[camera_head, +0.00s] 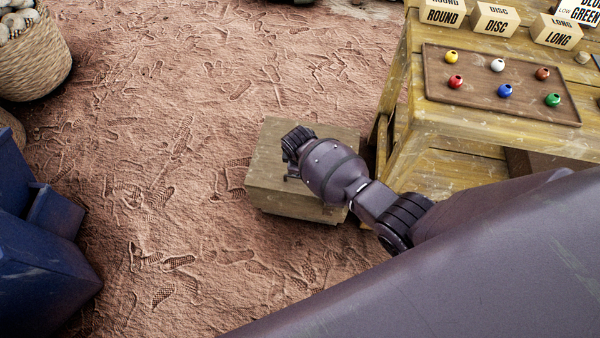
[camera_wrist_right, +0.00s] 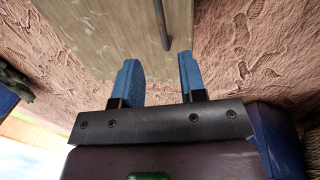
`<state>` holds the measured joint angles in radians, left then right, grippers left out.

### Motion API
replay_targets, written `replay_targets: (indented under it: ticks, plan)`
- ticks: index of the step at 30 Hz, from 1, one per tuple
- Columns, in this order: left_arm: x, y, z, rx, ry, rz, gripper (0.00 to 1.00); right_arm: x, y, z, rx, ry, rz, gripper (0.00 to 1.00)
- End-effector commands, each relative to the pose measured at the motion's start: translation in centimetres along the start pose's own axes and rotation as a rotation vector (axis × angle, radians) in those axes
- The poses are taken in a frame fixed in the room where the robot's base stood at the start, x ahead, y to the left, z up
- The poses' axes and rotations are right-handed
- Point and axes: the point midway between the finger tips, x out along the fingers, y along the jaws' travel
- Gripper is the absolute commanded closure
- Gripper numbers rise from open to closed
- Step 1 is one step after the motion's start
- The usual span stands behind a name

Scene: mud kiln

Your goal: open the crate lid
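The wooden crate (camera_head: 285,202) stands on the ground left of the table, with its flat lid (camera_head: 268,160) looking shut. My right arm reaches over it from the right and hides part of the lid. In the right wrist view, the crate's wooden surface (camera_wrist_right: 110,28) fills the top middle. A thin dark bar (camera_wrist_right: 161,22), perhaps a handle, runs along it and ends just beyond the fingertips. My right gripper (camera_wrist_right: 159,58) is open, with nothing between its blue fingers. The bar lines up with the gap between them. My left gripper is not in view.
A wooden table (camera_head: 402,85) stands close to the crate's right. It carries a brown tray (camera_head: 480,103) of coloured beads and label blocks (camera_head: 494,20). A large blue object (camera_head: 40,255) and a woven basket (camera_head: 38,62) are at left. Bare ground lies between.

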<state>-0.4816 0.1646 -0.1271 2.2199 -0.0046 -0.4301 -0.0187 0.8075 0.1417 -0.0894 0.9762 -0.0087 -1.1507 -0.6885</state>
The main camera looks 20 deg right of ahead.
Motion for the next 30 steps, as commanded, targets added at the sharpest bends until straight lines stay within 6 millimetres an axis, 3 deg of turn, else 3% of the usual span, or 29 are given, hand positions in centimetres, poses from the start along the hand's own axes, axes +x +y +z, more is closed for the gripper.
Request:
replay_targets:
  ticks: [6, 15, 21, 30]
  plan:
    - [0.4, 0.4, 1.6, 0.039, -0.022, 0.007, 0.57, 4.5, -0.8, 0.4, -0.001, -0.009, -0.013, 0.62]
    - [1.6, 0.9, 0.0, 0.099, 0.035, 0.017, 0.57, 8.9, -0.7, 0.4, -0.001, -0.007, -0.009, 0.62]
    - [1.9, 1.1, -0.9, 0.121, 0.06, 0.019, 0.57, 10.0, -0.3, 0.2, 0.0, -0.003, -0.004, 0.62]
    - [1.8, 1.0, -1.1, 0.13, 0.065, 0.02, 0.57, 10.0, -0.1, 0.1, 0.001, 0.001, 0.001, 0.62]
